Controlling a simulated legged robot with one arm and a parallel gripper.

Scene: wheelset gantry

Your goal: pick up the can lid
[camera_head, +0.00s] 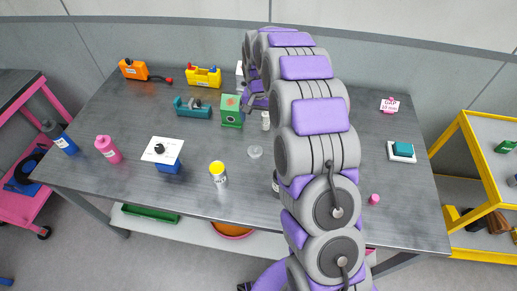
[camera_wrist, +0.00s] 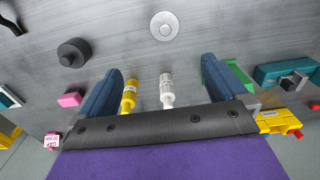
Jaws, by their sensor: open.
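The can lid, a small pale grey round disc (camera_head: 254,152), lies flat on the grey table in the head view, left of my arm. In the wrist view the lid (camera_wrist: 165,26) is at the top middle, beyond the fingertips and apart from them. My gripper (camera_wrist: 162,66) is open, with two blue fingers spread wide and nothing gripped. In the head view my gripper (camera_head: 253,99) is beside the green box, farther back than the lid, partly hidden by my arm.
A white bottle (camera_wrist: 167,90) and a yellow bottle (camera_wrist: 129,95) show between the fingers. The green box (camera_head: 231,111) stands close to my gripper. A yellow-topped can (camera_head: 219,174) stands left of and nearer than the lid. A dark round object (camera_wrist: 74,52) is left in the wrist view.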

